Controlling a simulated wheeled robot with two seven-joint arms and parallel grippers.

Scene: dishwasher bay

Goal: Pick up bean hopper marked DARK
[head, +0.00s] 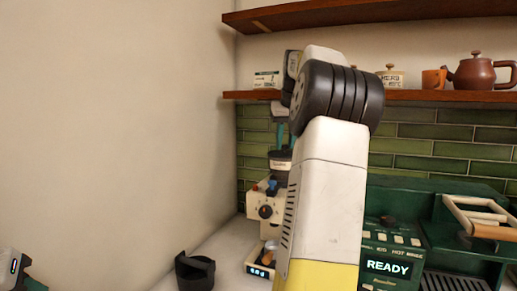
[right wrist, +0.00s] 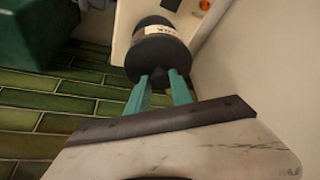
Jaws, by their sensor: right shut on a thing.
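The bean hopper (head: 280,164) is a dark round vessel with a pale label, at the top of the cream grinder (head: 266,207) in the head view. In the right wrist view the hopper (right wrist: 160,52) shows its black lid and a pale label whose small lettering is hard to read, perhaps DARK. My right gripper (right wrist: 163,78) reaches down from above, its teal fingers shut on the lid's knob. It also shows in the head view (head: 278,140), partly behind my arm. I cannot tell whether the hopper is seated or slightly raised.
A shelf (head: 420,96) with a teapot (head: 482,73), an orange cup (head: 433,79) and labelled containers (head: 266,79) is close to my right wrist. A green coffee machine (head: 400,235) stands right of the grinder. A black holder (head: 195,271) stands on the counter. A wall is at left.

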